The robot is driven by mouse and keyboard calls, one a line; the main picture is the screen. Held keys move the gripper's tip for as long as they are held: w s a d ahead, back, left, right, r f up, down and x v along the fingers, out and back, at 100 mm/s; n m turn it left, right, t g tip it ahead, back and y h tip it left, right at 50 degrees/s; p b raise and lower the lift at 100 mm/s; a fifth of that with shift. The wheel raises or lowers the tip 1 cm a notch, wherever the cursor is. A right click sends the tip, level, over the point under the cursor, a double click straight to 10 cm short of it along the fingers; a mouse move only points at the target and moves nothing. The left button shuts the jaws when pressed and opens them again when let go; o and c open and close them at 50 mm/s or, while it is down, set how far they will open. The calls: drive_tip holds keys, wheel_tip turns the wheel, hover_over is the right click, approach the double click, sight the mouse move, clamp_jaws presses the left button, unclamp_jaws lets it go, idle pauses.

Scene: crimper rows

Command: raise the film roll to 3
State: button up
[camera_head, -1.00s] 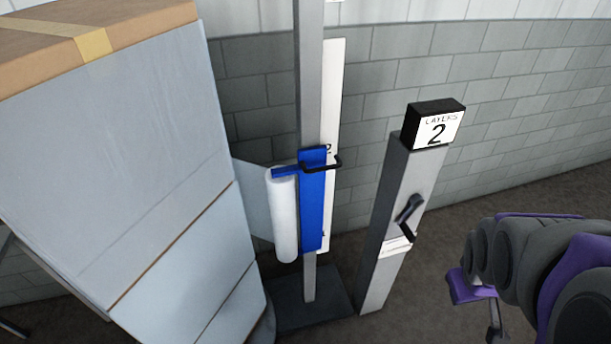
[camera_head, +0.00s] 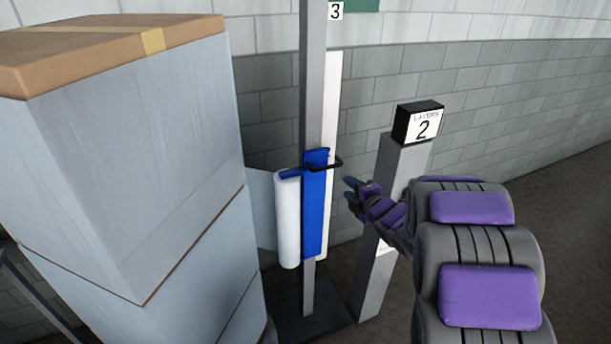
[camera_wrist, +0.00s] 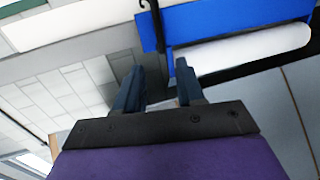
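The white film roll (camera_head: 288,222) hangs upright on a blue carriage (camera_head: 314,210) on a grey mast (camera_head: 312,75). A black handle (camera_head: 328,164) sticks out from the carriage top. The label 3 (camera_head: 336,11) is high on the mast, well above the carriage. My gripper (camera_head: 352,188) is just right of the handle and slightly lower, apart from it. In the wrist view my gripper (camera_wrist: 160,76) has its fingers apart with nothing between them. The handle (camera_wrist: 155,22), blue carriage (camera_wrist: 205,18) and film roll (camera_wrist: 245,48) lie beyond the fingertips.
A film-wrapped stack (camera_head: 140,170) with a cardboard top stands at the left, its film reaching the roll. A brick wall is behind.

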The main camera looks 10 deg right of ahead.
approach(329, 168)
drive_tip(key=x, duration=0.3)
drive_tip(key=b+x, duration=0.1)
drive_tip(key=x, duration=0.2)
drive_tip(key=b+x, duration=0.1)
drive_tip(key=x, duration=0.3)
drive_tip(key=shift+w+d+f, duration=0.1)
drive_tip(key=shift+d+f, duration=0.05)
drive_tip(key=shift+d, duration=0.15)
drive_tip(key=shift+w+a, duration=0.15)
drive_tip(key=shift+a, duration=0.85)
drive_tip(key=shift+d, duration=0.75)
drive_tip(key=c, duration=0.5)
clamp_jaws()
drive_tip(key=shift+a, duration=0.2)
